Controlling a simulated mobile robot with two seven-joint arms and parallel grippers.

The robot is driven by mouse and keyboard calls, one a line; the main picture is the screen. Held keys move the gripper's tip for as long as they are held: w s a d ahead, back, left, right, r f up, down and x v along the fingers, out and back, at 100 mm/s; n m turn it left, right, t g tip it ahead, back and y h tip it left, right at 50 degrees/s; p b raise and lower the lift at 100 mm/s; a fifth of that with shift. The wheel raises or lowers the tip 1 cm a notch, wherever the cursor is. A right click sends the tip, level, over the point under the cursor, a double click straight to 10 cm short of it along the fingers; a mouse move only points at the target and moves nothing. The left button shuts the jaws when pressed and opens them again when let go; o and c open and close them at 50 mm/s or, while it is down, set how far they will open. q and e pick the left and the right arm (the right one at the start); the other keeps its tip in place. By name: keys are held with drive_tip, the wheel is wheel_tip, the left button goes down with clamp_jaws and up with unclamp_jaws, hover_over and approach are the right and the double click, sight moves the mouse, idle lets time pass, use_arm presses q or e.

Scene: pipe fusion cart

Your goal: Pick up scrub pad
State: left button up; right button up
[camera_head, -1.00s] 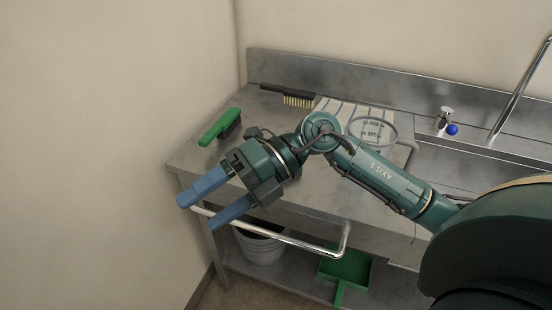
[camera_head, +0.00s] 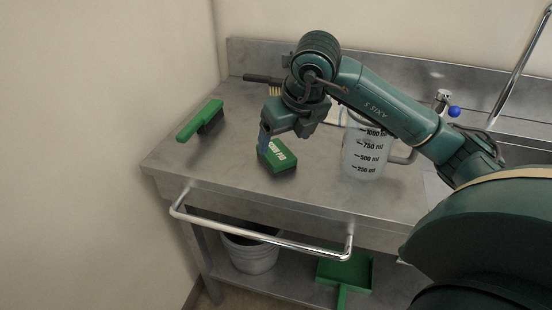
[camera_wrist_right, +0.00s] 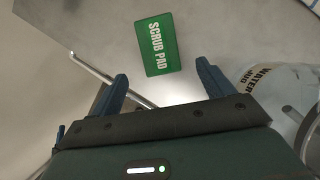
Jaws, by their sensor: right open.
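The scrub pad (camera_head: 277,157) is a small green block with white lettering, lying flat on the steel table. In the right wrist view the scrub pad (camera_wrist_right: 157,46) shows its printed face, ahead of the fingertips and roughly between their lines. My right gripper (camera_head: 279,133) points down over the pad's far left edge in the head view. In the right wrist view its two blue fingers (camera_wrist_right: 161,70) are spread apart with nothing between them. I cannot tell from the head view whether a finger touches the pad. My left gripper is in neither view.
A clear measuring jug (camera_head: 364,158) stands close right of the pad. A green-handled brush (camera_head: 201,120) lies at the left, and a dark wire brush (camera_head: 262,79) lies behind, partly hidden. A rail (camera_head: 262,237) runs along the front. A bucket (camera_head: 248,255) and green dustpan (camera_head: 345,272) sit below.

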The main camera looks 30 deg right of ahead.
sight(278, 152)
drive_tip(key=x, duration=0.7)
drive_tip(key=shift+w+f, duration=0.2)
drive_tip(key=shift+w, duration=0.35)
drive_tip(key=shift+d, duration=0.1)
drive_tip(key=c, duration=1.1)
